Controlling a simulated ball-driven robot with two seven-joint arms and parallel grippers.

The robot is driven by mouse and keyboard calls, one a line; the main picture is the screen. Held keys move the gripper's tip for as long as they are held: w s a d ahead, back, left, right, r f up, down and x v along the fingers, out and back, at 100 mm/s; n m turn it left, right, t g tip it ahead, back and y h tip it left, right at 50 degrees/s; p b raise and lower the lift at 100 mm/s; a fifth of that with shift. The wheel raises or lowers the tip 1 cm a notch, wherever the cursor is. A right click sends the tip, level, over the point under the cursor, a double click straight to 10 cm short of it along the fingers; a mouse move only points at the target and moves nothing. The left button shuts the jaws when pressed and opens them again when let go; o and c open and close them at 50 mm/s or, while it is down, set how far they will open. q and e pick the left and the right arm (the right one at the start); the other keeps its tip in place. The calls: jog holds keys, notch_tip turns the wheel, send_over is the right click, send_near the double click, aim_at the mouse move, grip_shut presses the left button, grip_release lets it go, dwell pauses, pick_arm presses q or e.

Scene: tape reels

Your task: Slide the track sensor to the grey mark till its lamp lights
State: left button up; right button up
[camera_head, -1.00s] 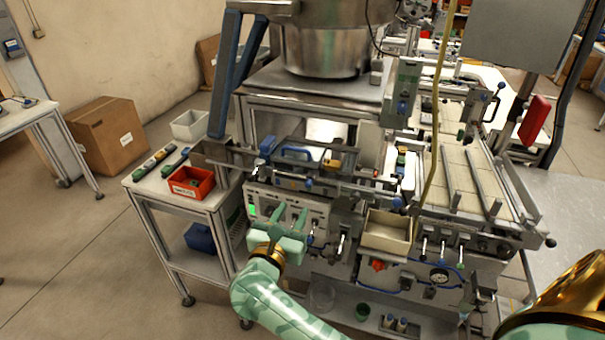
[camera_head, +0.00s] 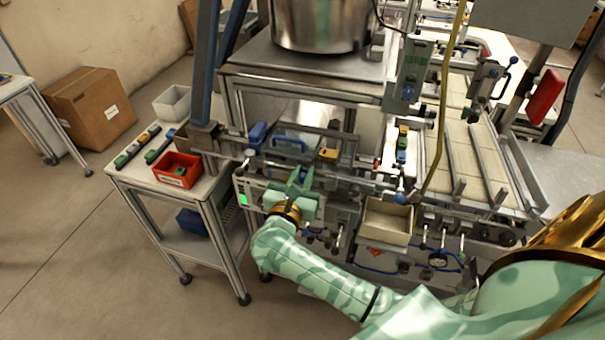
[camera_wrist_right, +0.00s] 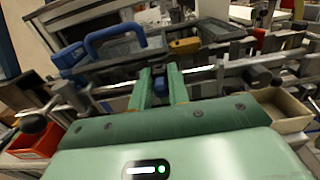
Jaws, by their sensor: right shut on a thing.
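My right gripper (camera_head: 300,181) reaches from below to a metal rail on the front of the machine. In the right wrist view its two green fingers (camera_wrist_right: 160,77) are closed around a small dark blue block (camera_wrist_right: 159,84) at the rail, which appears to be the track sensor. The fingers hide most of the block. A horizontal rail (camera_wrist_right: 205,74) runs to both sides of the fingers. I cannot make out the grey mark or a lit lamp on the sensor. My left gripper is not in view.
A blue-handled box (camera_head: 290,144) and a yellow part (camera_head: 328,154) lie just behind the rail. A beige bin (camera_head: 388,221) stands right of the gripper. A red bin (camera_head: 177,170) is on the side table at left.

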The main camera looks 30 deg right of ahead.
grip_shut()
jog(key=s+d+p, duration=0.1)
jog(key=s+d, duration=0.2)
jog(key=shift+s, duration=0.1)
jog(key=o, duration=0.7)
grip_release()
jog(key=shift+c, duration=0.2)
jog(key=shift+f, duration=0.1)
